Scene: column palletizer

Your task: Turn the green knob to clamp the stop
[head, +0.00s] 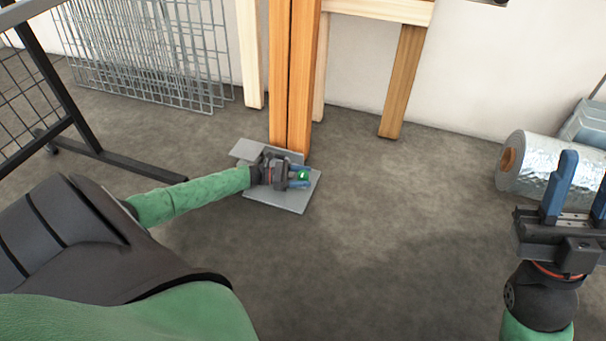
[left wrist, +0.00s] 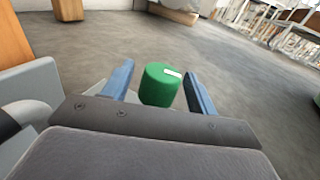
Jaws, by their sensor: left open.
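The green knob (left wrist: 160,85) is a short cylinder with a small pale mark on top. In the left wrist view it stands between the two blue fingers of my left gripper (left wrist: 159,88), which is open with a gap on each side of the knob. In the head view the knob (head: 302,175) shows small at the tips of my left gripper (head: 300,177), above a grey plate (head: 285,197) at the foot of the wooden posts. The stop itself is hard to make out. My right gripper (head: 580,190) is open and empty at the right edge.
Orange wooden posts (head: 297,80) rise right behind the plate. A foil-wrapped roll (head: 545,165) lies at the right. Wire mesh panels (head: 150,50) lean on the wall at back left. A black rack (head: 75,110) stands left. The middle floor is clear.

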